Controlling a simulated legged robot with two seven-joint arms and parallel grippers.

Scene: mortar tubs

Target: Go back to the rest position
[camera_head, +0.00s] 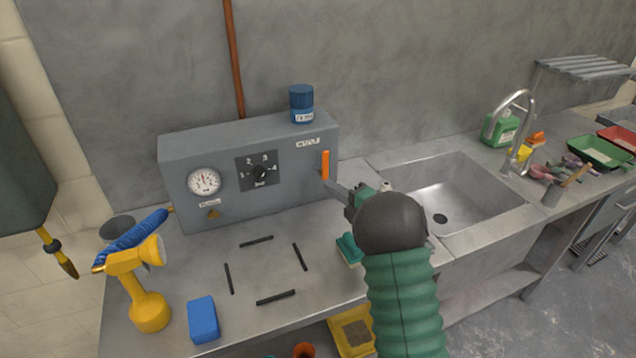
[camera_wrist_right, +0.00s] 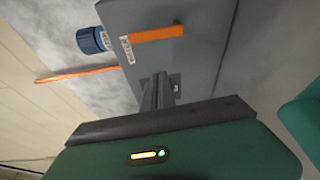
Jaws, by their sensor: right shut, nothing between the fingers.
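My right gripper (camera_head: 334,186) reaches in from the lower right with its green and black arm. Its fingers are together and empty, close to the right end of the grey control box (camera_head: 225,150), just below the orange lever (camera_head: 325,164). In the right wrist view the shut fingers (camera_wrist_right: 158,88) point at the box's side, and the orange lever (camera_wrist_right: 156,34) lies beyond them. Whether the fingertips touch the box or lever I cannot tell. My left gripper is not in view.
A blue-capped jar (camera_head: 301,104) stands on the box. A yellow sprayer (camera_head: 142,290), a blue sponge (camera_head: 203,320) and black strips (camera_head: 257,242) are on the bench. A sink (camera_head: 455,195) with a faucet (camera_head: 518,130) is to the right. A yellow tub (camera_head: 350,335) sits below.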

